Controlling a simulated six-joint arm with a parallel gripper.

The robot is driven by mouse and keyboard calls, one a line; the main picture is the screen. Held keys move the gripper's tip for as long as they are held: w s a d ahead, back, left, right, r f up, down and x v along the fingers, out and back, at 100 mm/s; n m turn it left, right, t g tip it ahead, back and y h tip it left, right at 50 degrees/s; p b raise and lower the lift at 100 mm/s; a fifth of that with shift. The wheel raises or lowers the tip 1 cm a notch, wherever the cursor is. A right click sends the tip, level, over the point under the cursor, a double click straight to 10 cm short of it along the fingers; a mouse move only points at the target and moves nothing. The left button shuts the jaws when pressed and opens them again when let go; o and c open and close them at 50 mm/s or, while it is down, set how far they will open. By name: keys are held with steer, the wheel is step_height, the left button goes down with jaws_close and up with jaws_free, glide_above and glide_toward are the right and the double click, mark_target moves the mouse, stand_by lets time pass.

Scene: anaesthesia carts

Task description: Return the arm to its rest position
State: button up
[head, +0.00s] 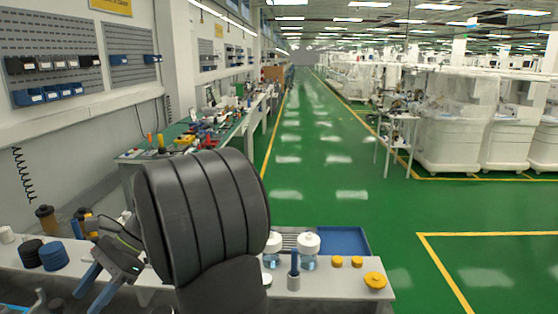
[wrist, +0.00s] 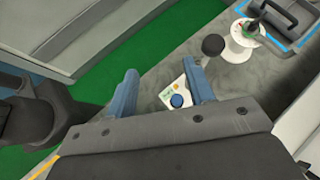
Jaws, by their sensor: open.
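My gripper (wrist: 158,85) is open in the wrist view, its two blue fingers set wide apart. Nothing is held between them. Beyond the fingers, on a grey surface, lies a white card-like piece (wrist: 168,92) with a round blue part (wrist: 177,101); the right finger partly covers it. In the head view my gripper (head: 90,288) shows at the lower left, over the near bench, with its blue fingers pointing down and left. My large dark arm link hides the middle of that bench.
The near white bench (head: 345,280) holds dark discs (head: 52,256), clear white-topped jars (head: 308,245), yellow caps (head: 375,281) and a blue tray (head: 342,239). The wrist view shows a dark knob (wrist: 213,45) and a white spool-like piece (wrist: 243,35). Green floor (head: 330,205) lies open beyond.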

steer(key=shift+s+a+r+n+t+h, duration=0.25)
steer(key=shift+s+r+n+t+h, duration=0.2)
steer(key=shift+r+t, duration=0.3)
steer(key=shift+s+a+r+n+t+h, duration=0.3)
steer(key=shift+s+r+n+t+h, duration=0.15)
steer(key=shift+r+t, duration=0.25)
steer(key=shift+s+a+r+n+t+h, duration=0.25)
steer(key=shift+s+r+n+t+h, duration=0.2)
steer(key=shift+r+t, duration=0.3)
steer(key=o, duration=1.1)
step_height(320, 180, up, 10)
steer(key=s+a+n+t, duration=0.2)
steer(key=n+t, duration=0.1)
steer(key=t, duration=0.4)
steer(key=shift+m+y, duration=0.25)
steer(key=x, duration=0.9)
steer(key=shift+f, duration=0.3)
steer(key=v, duration=1)
steer(key=shift+w+r, duration=0.1)
steer(key=shift+w, duration=0.05)
